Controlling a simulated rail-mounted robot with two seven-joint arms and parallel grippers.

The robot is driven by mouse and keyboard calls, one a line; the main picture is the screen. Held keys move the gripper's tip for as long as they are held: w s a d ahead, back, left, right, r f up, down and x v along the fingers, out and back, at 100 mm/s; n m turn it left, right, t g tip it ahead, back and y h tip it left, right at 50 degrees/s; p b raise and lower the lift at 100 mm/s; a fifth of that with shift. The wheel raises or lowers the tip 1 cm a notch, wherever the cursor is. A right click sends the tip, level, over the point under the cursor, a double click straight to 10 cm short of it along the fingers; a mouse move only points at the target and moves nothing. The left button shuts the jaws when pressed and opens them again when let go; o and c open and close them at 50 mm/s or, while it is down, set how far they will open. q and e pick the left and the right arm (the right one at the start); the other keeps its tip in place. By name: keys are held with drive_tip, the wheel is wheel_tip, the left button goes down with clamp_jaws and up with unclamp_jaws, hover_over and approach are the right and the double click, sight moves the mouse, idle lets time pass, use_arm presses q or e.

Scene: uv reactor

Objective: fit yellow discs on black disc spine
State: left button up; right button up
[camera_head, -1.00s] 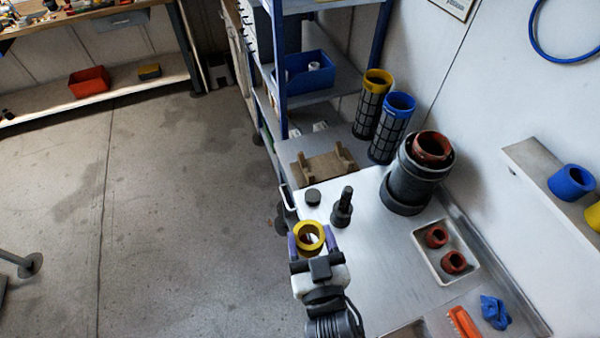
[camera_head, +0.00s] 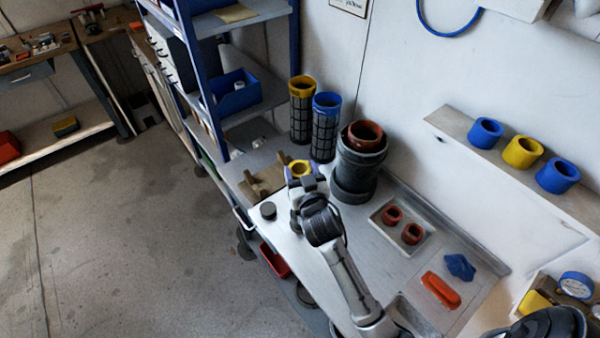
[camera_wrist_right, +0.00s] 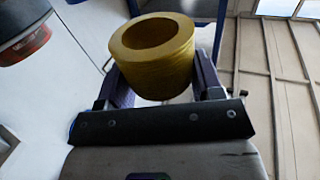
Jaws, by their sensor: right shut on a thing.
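My right gripper (camera_head: 300,176) is shut on a yellow disc (camera_head: 300,168), a thick ring, and holds it above the steel worktop near its far left end. In the right wrist view the ring (camera_wrist_right: 152,75) sits between the two purple fingers, its open hole showing. The black disc spine does not show now; my right gripper and arm cover the place where it stood. A second yellow disc (camera_head: 522,152) lies on the wall shelf between two blue ones. My left gripper is not in view.
A large dark housing (camera_head: 357,175) stands close on the right. Blue (camera_head: 326,125) and yellow-topped (camera_head: 301,105) mesh cylinders stand behind. A tray (camera_head: 428,237) with red rings is farther right. A wooden cradle (camera_head: 250,189) lies behind left.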

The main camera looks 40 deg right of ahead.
drive_tip(key=shift+d+f+b, duration=0.1)
drive_tip(key=shift+f+b, duration=0.95)
drive_tip(key=shift+f, duration=0.15)
drive_tip(key=shift+f+b, duration=1.15)
drive_tip(key=shift+f, duration=0.05)
drive_tip(key=shift+p, duration=0.4)
idle(0.5)
drive_tip(key=shift+f, duration=0.15)
